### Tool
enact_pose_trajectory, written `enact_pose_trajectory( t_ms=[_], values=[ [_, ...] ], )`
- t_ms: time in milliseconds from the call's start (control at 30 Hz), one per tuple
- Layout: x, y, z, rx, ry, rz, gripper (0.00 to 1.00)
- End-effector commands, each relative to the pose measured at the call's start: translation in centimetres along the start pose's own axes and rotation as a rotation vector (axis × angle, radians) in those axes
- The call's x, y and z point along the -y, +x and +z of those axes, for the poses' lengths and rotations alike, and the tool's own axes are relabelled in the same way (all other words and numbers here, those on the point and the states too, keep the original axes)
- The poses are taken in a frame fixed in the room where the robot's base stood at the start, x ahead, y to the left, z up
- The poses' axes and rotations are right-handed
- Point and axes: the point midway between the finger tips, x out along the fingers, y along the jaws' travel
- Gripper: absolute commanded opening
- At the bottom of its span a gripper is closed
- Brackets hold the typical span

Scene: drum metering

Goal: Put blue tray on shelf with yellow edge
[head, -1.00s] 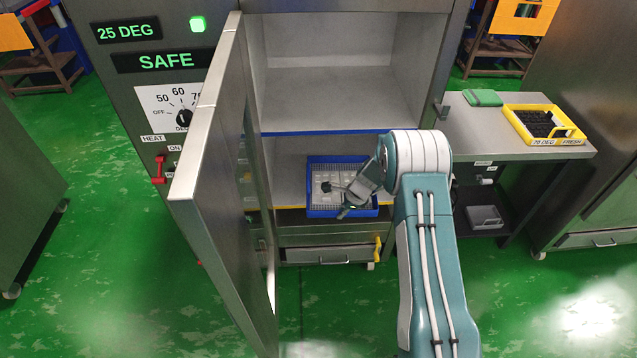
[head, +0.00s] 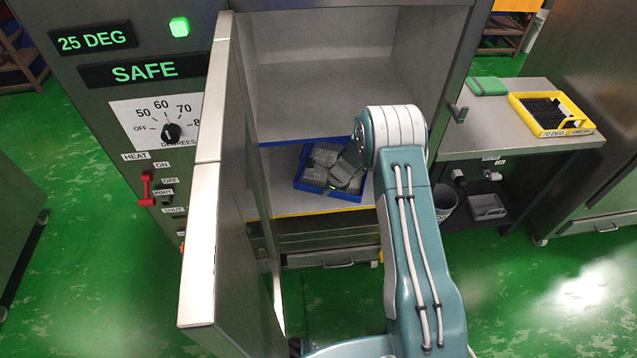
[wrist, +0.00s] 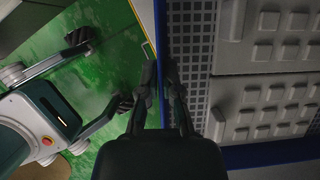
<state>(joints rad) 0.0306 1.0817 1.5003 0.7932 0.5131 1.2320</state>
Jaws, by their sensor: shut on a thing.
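The blue tray (head: 349,194) is inside the open cabinet, over the lower shelf with the yellow edge (head: 312,212). It sits slightly turned, and its back part is below the blue-edged shelf (head: 277,142). It holds grey blocks with raised pads, also seen in the wrist view (wrist: 275,107). My gripper (head: 333,186) reaches in from the right and is shut on the tray's front wall. In the wrist view my gripper (wrist: 160,82) has its fingers on either side of the blue rim (wrist: 162,40). I cannot tell whether the tray's underside touches the shelf.
The cabinet door (head: 215,180) stands open on the left, close to the opening. A side table (head: 490,125) on the right carries a yellow tray (head: 567,131) and a green item (head: 487,86). A drawer (head: 325,258) lies below the shelf. The upper compartment is empty.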

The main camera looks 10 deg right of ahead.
Motion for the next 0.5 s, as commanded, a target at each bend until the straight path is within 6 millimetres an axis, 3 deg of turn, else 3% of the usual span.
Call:
enact_pose_trajectory(
  t_ms=[233,500],
  values=[
    [0.0,0.4,0.1,-0.002,-0.003,-0.003,0.0],
    [-0.1,2.6,-0.8,-0.003,-0.003,-0.002,0.0]
  ],
)
